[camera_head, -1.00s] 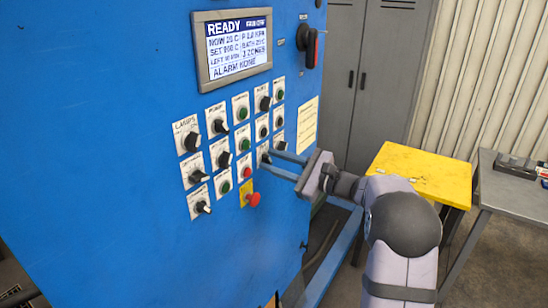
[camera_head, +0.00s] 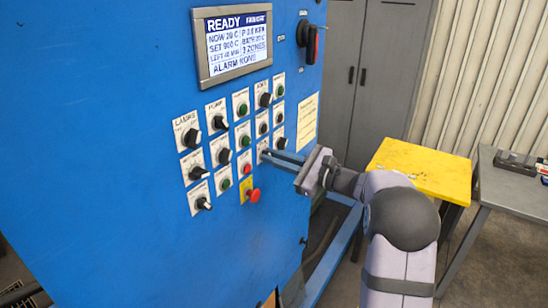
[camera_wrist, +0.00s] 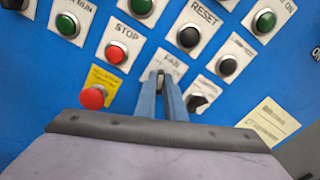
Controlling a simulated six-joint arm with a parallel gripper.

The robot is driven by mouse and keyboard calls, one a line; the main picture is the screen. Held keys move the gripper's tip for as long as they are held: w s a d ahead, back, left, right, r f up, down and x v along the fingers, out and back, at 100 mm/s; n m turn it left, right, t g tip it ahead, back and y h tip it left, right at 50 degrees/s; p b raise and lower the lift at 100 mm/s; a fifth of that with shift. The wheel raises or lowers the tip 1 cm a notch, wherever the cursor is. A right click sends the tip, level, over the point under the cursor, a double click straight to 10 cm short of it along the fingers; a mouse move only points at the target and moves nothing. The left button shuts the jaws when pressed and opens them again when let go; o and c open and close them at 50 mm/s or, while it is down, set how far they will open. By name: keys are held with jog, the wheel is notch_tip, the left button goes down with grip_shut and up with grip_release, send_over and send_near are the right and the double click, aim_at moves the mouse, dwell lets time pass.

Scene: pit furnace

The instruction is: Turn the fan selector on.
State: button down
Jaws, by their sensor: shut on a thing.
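The fan selector is on a white plate marked FAN (camera_wrist: 172,62) in the wrist view, on the blue panel. In the head view its plate (camera_head: 262,148) sits in the lower right of the control rows, partly covered by my fingers. My gripper (camera_wrist: 161,78) has its two blue fingers close together, shut on the fan selector's knob at the plate. It also shows in the head view (camera_head: 268,154), reaching in from the right. The fingertips hide most of the knob, so its pointing direction is hard to tell.
A red STOP button (camera_wrist: 115,54) and a red mushroom button on a yellow plate (camera_wrist: 93,97) lie left of the fingers. A black selector (camera_wrist: 197,102) is close on the right. The display (camera_head: 238,40) reads READY. A yellow-topped table (camera_head: 425,165) stands at right.

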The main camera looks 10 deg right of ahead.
jog(key=m+p, duration=0.2)
jog(key=m, duration=0.3)
jog(key=m+p, duration=0.3)
jog(key=m, duration=0.2)
jog(key=shift+w+d+m, duration=0.15)
jog(key=shift+m, duration=0.25)
dwell(0.4)
jog(key=c, duration=1.8)
grip_release()
jog(key=shift+c, duration=0.2)
jog(key=b+v, duration=0.4)
jog(key=v, duration=0.3)
jog(key=shift+d, duration=0.15)
